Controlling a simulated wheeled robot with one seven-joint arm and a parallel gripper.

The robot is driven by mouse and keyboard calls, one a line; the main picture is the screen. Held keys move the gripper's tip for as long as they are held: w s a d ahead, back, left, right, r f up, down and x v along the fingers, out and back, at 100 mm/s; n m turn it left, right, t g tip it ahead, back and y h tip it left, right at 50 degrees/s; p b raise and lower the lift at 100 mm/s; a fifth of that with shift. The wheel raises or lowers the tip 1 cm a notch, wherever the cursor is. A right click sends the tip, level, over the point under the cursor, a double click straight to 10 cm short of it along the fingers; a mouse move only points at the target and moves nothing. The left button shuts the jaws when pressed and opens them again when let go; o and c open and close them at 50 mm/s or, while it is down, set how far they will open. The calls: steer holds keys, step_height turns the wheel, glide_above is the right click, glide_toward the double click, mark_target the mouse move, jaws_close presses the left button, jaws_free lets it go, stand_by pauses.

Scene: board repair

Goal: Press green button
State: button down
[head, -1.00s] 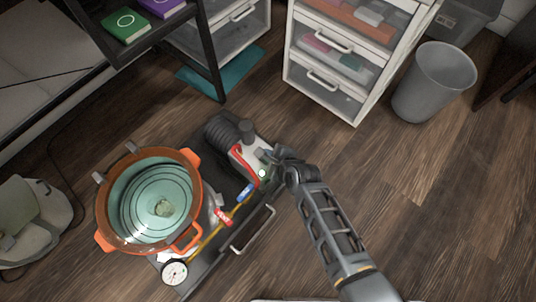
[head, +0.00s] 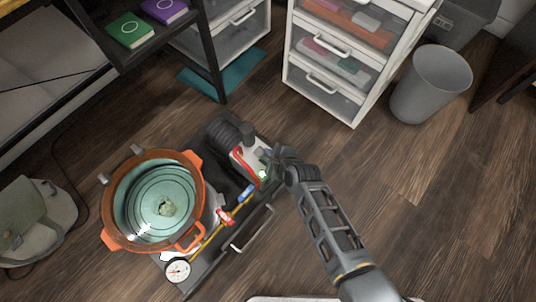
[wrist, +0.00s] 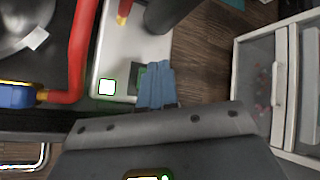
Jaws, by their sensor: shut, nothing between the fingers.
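A small square light with a bright white face and green rim (wrist: 107,86) sits on the white housing (wrist: 118,58) in the wrist view. Just right of it, a dark panel with a dark green patch (wrist: 140,76) is partly hidden by my gripper's fingers. My gripper (wrist: 155,86) is shut and empty, its blue-grey fingertips over that panel; I cannot tell whether they touch it. In the head view my gripper (head: 275,155) is at the right side of the machine, close to a small green spot (head: 263,174).
A red hose (head: 242,165) curves over the machine beside the lit square. An orange pot (head: 153,201) stands at the machine's left, and a gauge (head: 177,270) sits at its front. White drawers (head: 350,55) stand behind; open wooden floor lies right.

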steer(key=shift+r+p, duration=2.4)
steer(key=shift+r, duration=0.15)
steer(key=shift+f, duration=0.1)
